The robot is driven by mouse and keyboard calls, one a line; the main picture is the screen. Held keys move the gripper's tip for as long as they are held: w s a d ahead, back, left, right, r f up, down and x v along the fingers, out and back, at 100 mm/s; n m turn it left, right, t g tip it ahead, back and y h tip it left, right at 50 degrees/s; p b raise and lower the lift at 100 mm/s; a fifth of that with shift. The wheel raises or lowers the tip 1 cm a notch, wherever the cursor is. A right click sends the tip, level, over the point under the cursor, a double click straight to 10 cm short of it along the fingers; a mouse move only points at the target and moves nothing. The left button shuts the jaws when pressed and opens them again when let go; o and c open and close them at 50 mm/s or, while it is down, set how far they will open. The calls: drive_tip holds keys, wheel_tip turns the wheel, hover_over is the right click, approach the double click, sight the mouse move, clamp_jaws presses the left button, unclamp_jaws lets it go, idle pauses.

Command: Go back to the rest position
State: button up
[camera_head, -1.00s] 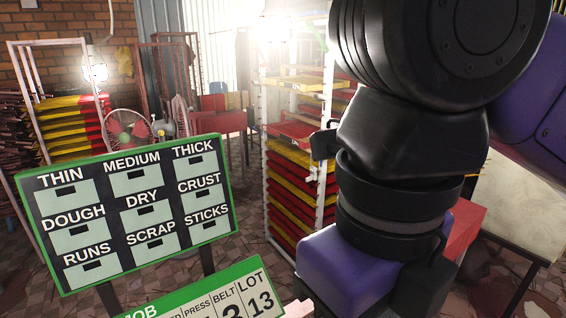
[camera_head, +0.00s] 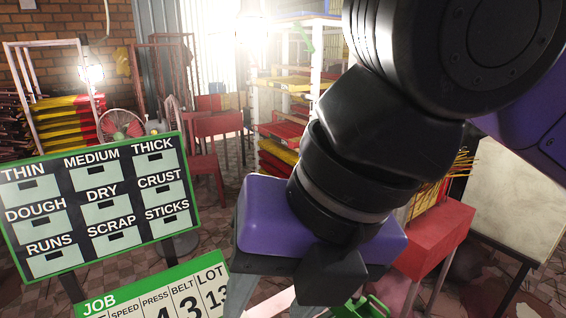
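My arm fills the right half of the head view, with black joints and purple covers. My gripper's purple housing (camera_head: 320,222) shows near the lower middle, in front of the rack and to the right of the boards. Its fingers are not clearly seen, so I cannot tell whether they are open or shut, or whether they hold anything. A green-framed board (camera_head: 98,205) with labelled pockets such as THIN, MEDIUM and THICK stands at the left. A green JOB board (camera_head: 165,292) is below it, cut off by the lower edge.
A white rack (camera_head: 256,100) with red and yellow trays stands behind my arm. A red stand (camera_head: 435,240) is at the right, beside a pale panel (camera_head: 510,200). A fan (camera_head: 121,125) and a red chair (camera_head: 218,140) are at the back. Tiled floor shows between them.

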drive_tip(key=w+a+r+m+t+y, duration=0.2)
drive_tip(key=w+a+r+m+y, duration=0.25)
drive_tip(key=a+r+y, duration=0.35)
wheel_tip(320, 180, up, 6)
drive_tip(key=w+m+t+y, duration=0.2)
drive_tip(key=m+t+y, duration=0.1)
drive_tip(key=m+y, duration=0.25)
drive_tip(key=w+d+r+m+t+y, duration=0.2)
drive_tip(key=w+d+m+t, duration=0.2)
drive_tip(key=d+m+t, duration=0.45)
drive_tip(key=w+d+f+m+t+h, duration=0.2)
drive_tip(key=d+f+m+t+h, duration=0.55)
drive_tip(key=m, duration=0.55)
drive_tip(key=s+d+f+m+h, duration=0.5)
drive_tip(key=f+h, duration=0.1)
drive_tip(key=f, duration=0.3)
drive_tip(key=s+d+f+m+h, duration=0.45)
drive_tip(key=d+f+h, duration=0.2)
drive_tip(key=f, duration=0.25)
drive_tip(key=s+f+n+g, duration=0.1)
drive_tip(key=s+f+g, duration=0.2)
drive_tip(key=s+f, duration=0.6)
drive_tip(key=s+d+f+n+g, duration=0.1)
drive_tip(key=s+f+g, duration=0.3)
drive_tip(key=s+f, duration=0.6)
drive_tip(key=s+n, duration=0.1)
drive_tip(key=s, duration=0.3)
drive_tip(key=shift+s+d+g+y, duration=0.3)
drive_tip(key=shift+s+y, duration=0.05)
drive_tip(key=shift+c, duration=0.2)
